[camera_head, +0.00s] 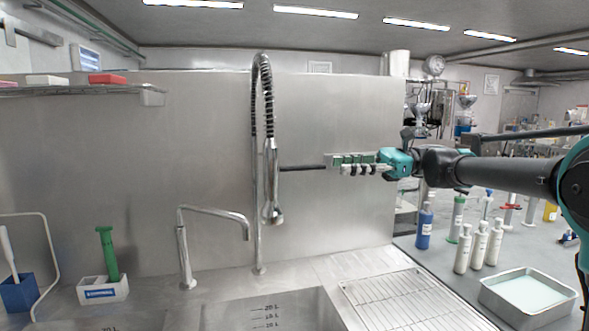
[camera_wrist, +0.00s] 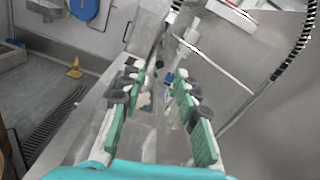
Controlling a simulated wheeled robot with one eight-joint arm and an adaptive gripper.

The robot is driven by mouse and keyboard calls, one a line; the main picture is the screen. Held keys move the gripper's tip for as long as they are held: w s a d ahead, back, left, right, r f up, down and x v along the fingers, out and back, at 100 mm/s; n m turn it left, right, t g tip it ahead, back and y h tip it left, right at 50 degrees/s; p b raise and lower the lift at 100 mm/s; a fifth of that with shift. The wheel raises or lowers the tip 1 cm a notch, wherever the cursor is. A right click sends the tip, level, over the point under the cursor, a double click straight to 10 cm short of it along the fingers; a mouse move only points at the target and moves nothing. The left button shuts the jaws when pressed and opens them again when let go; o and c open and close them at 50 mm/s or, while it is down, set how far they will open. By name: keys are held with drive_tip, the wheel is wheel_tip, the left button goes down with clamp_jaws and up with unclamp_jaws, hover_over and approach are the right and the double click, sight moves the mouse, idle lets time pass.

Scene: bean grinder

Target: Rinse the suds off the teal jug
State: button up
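No teal jug can be made out in either view. The spray faucet (camera_head: 272,190) with its coiled hose hangs upright over the sink (camera_head: 285,302) in the head view, and its nozzle points down. My gripper (camera_head: 332,162) is level in the air to the right of the faucet, apart from the spray head. In the wrist view my gripper's (camera_wrist: 160,84) two green-padded fingers stand apart with nothing held between them. The sink's floor is mostly out of the head view, so its contents are hidden.
A bent tap (camera_head: 183,245) stands left of the faucet. A wire drying rack (camera_head: 390,300) lies right of the sink. Several bottles and a metal tray (camera_head: 530,312) with pale liquid stand farther right. A brush holder (camera_head: 103,291) is at left. A shelf (camera_head: 60,90) hangs at upper left.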

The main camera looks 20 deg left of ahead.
sight(278, 169)
drive_tip(key=x, duration=1.3)
drive_tip(key=shift+s+a, duration=0.1)
drive_tip(key=shift+a, duration=0.05)
drive_tip(key=shift+c, duration=0.6)
clamp_jaws()
